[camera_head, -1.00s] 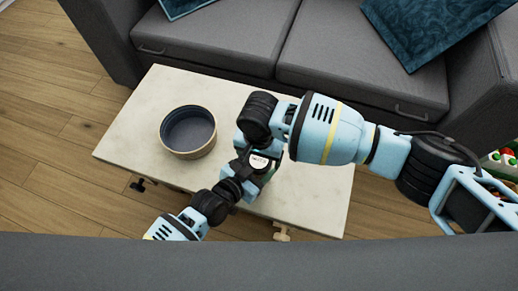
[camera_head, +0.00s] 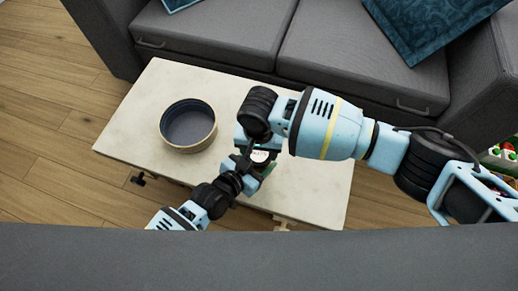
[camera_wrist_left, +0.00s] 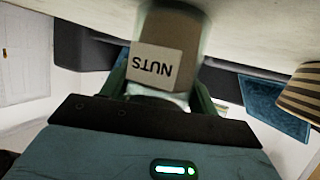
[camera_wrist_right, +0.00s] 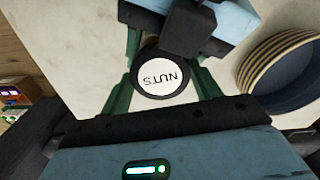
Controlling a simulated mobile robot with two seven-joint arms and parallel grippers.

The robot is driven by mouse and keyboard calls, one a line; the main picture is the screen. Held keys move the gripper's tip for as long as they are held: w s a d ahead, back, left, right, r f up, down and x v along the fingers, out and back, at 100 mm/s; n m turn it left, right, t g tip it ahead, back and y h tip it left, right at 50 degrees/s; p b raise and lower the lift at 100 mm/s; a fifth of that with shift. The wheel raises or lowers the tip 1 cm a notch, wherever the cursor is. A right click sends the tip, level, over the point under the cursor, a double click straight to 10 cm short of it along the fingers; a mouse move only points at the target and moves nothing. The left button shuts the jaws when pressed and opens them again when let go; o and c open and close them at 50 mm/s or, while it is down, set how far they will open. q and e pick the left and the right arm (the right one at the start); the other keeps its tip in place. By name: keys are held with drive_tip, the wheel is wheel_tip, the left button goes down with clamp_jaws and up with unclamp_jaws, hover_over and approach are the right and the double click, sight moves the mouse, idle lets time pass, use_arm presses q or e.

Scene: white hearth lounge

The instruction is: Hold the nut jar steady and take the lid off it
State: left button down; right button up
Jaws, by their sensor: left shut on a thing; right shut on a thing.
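The nut jar (camera_wrist_left: 186,28) is upright, with a white NUTS label upside down in the left wrist view. Its round dark lid (camera_wrist_right: 164,97), with a white NUTS disc, is seen from above in the right wrist view and as a small pale oval (camera_head: 260,156) in the head view. The finger contacts are partly hidden, and any gap under the lid cannot be made out.
A round dark bowl with a tan rim (camera_head: 188,125) stands on the pale table (camera_head: 135,115), left of the grippers. A grey sofa (camera_head: 235,35) lies behind the table. A grey surface (camera_head: 260,262) crosses the near edge. The table's right part looks clear.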

drive_tip(key=shift+n, duration=0.7)
drive_tip(key=o, duration=1.1)
drive_tip(key=shift+r, duration=2.3)
drive_tip(key=shift+c, duration=0.5)
